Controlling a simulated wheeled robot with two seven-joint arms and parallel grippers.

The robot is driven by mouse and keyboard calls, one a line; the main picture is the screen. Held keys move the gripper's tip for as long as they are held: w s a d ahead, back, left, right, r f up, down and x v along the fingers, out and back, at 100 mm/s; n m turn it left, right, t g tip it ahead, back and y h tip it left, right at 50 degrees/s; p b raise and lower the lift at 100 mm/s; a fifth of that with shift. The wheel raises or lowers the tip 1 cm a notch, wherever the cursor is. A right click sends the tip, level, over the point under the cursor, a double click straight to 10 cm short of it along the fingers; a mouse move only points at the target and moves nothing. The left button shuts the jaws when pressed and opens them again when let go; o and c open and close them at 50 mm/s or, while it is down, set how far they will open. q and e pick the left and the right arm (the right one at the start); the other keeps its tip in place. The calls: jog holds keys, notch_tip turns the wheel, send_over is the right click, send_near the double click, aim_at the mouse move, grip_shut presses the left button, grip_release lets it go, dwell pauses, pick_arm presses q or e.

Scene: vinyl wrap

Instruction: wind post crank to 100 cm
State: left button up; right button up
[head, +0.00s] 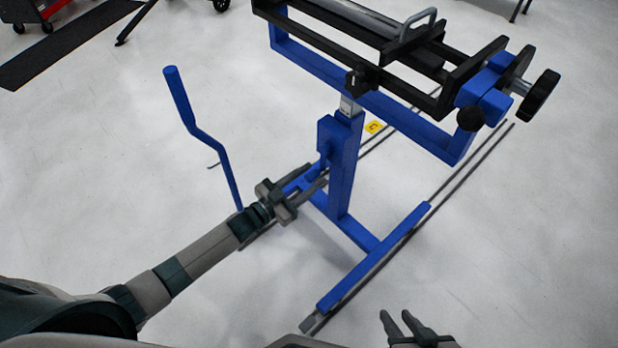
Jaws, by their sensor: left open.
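The stand's blue post (345,170) rises from a blue base in the middle of the head view, with a short silver section (349,106) under the top frame. A blue block (327,135) sits on the post's left side. A bent blue bar (215,145), possibly the crank, stands left of the post; its lower end is behind my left arm. My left gripper (318,174) is open beside the lower post, its fingers pointing at it; contact cannot be told. My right gripper (398,318) is at the bottom edge, fingers apart and empty, away from the stand. No height reading is legible.
The stand's top frame (360,95) carries black rails, a roller and a black knob (539,92) at the right. Floor rails (470,175) run along the base. A yellow tag (374,127) is behind the post. A dark mat (65,42) lies upper left. Floor at right is clear.

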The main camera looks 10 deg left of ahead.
pick_arm(q)
grip_shut()
jog(key=shift+a, duration=0.15)
